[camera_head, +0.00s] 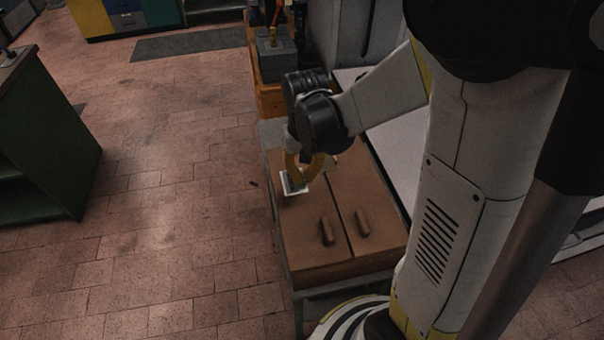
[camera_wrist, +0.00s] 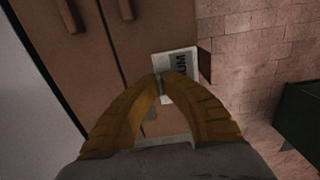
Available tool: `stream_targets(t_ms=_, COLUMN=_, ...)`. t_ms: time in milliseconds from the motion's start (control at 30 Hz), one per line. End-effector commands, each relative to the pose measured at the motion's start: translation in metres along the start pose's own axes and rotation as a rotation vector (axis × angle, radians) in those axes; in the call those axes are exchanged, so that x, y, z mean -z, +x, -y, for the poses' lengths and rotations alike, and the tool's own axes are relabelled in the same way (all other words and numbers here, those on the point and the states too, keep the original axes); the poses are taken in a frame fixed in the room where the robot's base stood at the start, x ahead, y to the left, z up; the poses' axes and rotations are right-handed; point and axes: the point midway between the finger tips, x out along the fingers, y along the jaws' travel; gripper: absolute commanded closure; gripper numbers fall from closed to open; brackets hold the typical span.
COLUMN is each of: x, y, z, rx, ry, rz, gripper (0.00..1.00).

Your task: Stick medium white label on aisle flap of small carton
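A brown box-like carton (camera_head: 292,238) has two top panels with a seam between them. The left one, the aisle-side flap (camera_head: 300,219), borders the open floor. A white label (camera_head: 293,185) with a grey face is over the far part of this flap, close to its outer edge. It also shows in the wrist view (camera_wrist: 180,72), with the dark letters "UM" visible. My gripper (camera_head: 301,177) is above the flap with its yellow fingers together at the label's edge (camera_wrist: 161,79). The fingertips hide part of the label. Whether the label touches the flap is unclear.
Two brown raised bars (camera_head: 327,230) (camera_head: 361,222) stand on the panels. A pale surface (camera_head: 398,142) lies right of the carton. An orange unit with grey blocks (camera_head: 273,62) stands behind.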

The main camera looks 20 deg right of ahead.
Motion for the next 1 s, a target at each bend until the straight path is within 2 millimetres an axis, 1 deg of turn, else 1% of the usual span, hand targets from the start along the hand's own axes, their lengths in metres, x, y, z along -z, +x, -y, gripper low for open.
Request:
stream_targets(t_ms=167, x=0.0, y=0.015, z=0.0, rx=0.0, ry=0.0, rz=0.0, gripper=1.0)
stream_targets(t_ms=500, x=0.0, y=0.052, z=0.0, rx=0.0, ry=-0.001, rz=0.0, gripper=1.0)
stream_targets(t_ms=600, x=0.0, y=0.058, z=0.0, rx=0.0, ry=-0.001, rz=0.0, gripper=1.0)
stream_targets(t_ms=1000, x=0.0, y=0.059, z=0.0, rx=0.0, ry=-0.001, rz=0.0, gripper=1.0)
